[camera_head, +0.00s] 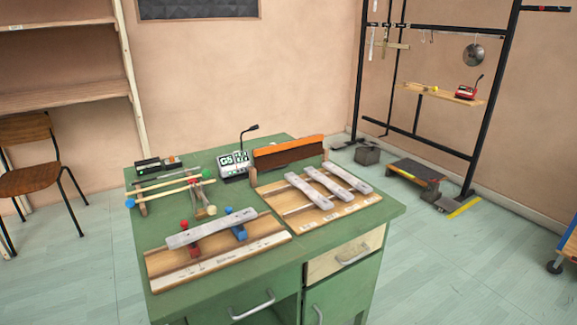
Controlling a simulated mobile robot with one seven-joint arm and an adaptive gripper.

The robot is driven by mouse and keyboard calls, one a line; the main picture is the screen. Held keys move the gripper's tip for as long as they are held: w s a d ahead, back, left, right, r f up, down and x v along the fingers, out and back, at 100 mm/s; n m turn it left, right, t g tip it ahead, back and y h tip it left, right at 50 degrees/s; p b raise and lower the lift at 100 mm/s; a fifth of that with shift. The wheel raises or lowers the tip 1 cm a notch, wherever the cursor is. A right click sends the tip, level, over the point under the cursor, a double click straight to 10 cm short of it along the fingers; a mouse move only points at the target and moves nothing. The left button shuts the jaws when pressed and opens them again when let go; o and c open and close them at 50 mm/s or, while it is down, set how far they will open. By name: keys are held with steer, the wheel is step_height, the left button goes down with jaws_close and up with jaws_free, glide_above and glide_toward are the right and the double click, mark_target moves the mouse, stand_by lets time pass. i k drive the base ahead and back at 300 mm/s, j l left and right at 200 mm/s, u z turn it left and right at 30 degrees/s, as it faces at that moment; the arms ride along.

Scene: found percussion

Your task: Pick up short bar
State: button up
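Three grey bars lie side by side at a slant on a wooden board (296,215) at the right of the green cabinet top. They are the left bar (309,191), the middle bar (328,186) and the right bar (350,179). The right bar looks slightly the shortest, but I cannot be sure. A fourth grey bar (211,228) rests across red and blue supports on another wooden board (218,262) at the front left. It looks longer than the others. My gripper is not in view.
The green cabinet (350,225) has an orange-topped wooden block (289,153) and a small device with a microphone (234,165) behind the bars. Mallets (170,182) lie at the left. A chair (32,165) and a black rack (489,105) stand beyond.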

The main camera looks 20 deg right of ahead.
mark_target(344, 194)
steer(key=i+l, duration=0.2)
steer(key=i, duration=0.15)
steer(key=i+l+z, duration=0.15)
steer(key=i+l, duration=0.25)
steer(key=i, duration=0.35)
steer(key=k+l+z, duration=0.05)
